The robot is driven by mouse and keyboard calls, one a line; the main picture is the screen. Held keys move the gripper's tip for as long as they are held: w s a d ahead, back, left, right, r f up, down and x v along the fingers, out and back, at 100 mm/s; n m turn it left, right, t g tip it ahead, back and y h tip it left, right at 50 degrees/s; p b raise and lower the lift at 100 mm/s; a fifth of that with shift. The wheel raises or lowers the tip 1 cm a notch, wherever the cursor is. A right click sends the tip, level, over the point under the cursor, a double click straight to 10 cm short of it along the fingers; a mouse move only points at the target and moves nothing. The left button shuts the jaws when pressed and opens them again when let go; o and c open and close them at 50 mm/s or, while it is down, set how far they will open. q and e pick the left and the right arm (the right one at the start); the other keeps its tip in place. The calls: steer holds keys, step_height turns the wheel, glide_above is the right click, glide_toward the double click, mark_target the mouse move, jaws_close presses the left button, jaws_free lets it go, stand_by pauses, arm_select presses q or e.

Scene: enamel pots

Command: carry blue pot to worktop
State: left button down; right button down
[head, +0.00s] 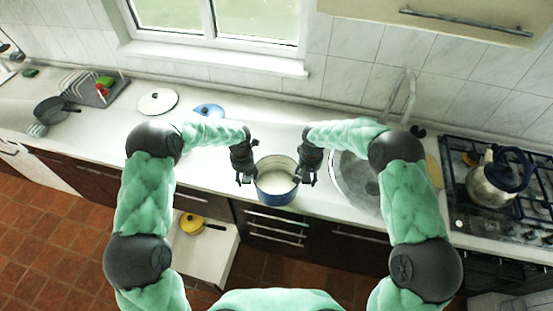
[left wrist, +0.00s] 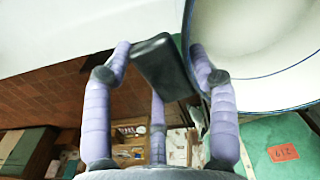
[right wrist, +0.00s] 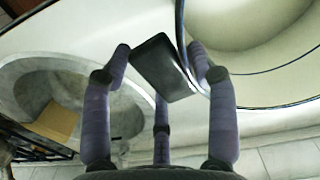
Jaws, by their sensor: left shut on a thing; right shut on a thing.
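The blue pot (head: 277,196), with a white inside, is between my two grippers at the front of the white worktop (head: 215,165). My left gripper (head: 246,177) is shut on its left handle; in the left wrist view this black handle (left wrist: 165,66) lies between the fingers. My right gripper (head: 306,176) is shut on its right handle, also black in the right wrist view (right wrist: 163,66). The pot looks about level. Its underside is hidden, so I cannot tell whether it touches the worktop.
The round sink (head: 354,185) is just right of my right gripper. A kettle (head: 490,185) stands on the hob (head: 464,205) at the far right. A blue lid (head: 208,110) and a white lid (head: 157,102) lie behind. An open drawer (head: 203,258) holds a yellow pan (head: 191,223).

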arm_select(q)
steer(key=shift+w+r+p, duration=0.15)
steer(key=shift+w+p, duration=0.45)
steer(key=shift+p, duration=1.75)
arm_select(e)
steer(key=shift+w+r, duration=0.15)
steer(key=shift+w, duration=0.5)
arm_select(q)
steer(key=shift+w, duration=0.1)
